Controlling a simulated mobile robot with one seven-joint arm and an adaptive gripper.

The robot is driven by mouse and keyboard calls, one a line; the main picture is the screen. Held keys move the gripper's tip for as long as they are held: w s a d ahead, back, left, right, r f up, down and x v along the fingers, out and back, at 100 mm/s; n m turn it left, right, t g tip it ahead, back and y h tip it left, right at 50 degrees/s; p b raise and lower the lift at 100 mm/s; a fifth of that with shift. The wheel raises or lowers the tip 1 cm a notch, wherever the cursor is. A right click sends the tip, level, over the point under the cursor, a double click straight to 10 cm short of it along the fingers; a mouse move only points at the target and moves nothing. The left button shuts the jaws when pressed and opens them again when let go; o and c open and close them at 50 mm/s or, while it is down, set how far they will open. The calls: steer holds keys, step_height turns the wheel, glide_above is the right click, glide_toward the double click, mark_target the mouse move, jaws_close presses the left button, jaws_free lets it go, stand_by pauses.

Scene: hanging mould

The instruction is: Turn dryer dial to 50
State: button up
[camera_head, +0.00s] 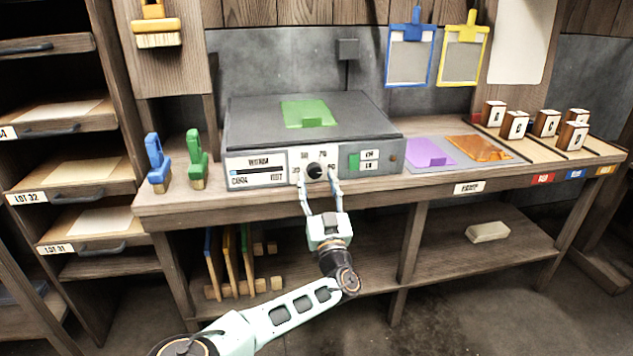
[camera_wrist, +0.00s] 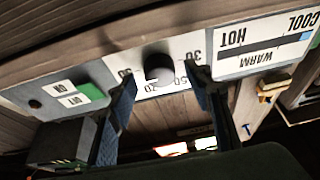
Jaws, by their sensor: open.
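The dryer (camera_head: 250,130) is a flat grey box on the bench. Its black dial (camera_head: 315,170) sits on a white scale plate on the front face. In the wrist view, which is upside down, the dial (camera_wrist: 158,68) shows with 30, 50, 70 and another number partly hidden around it. My gripper (camera_head: 318,181) is open in front of the dial. In the wrist view its fingers (camera_wrist: 158,73) stand on either side of the dial with visible gaps. I cannot make out where the dial's pointer is.
A green switch (camera_head: 353,161) is right of the dial; a COOL/WARM/HOT label (camera_wrist: 262,45) is on its other side. A green sheet (camera_head: 309,113) lies on the dryer. Blue (camera_head: 157,163) and green brushes (camera_head: 196,160) stand left. The bench's front edge (camera_head: 230,208) runs below.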

steer(key=shift+w+a+r, duration=0.1)
steer(key=shift+w+r, duration=0.1)
steer(key=shift+w, duration=0.3)
steer(key=c, duration=1.1)
steer(key=shift+c, duration=0.2)
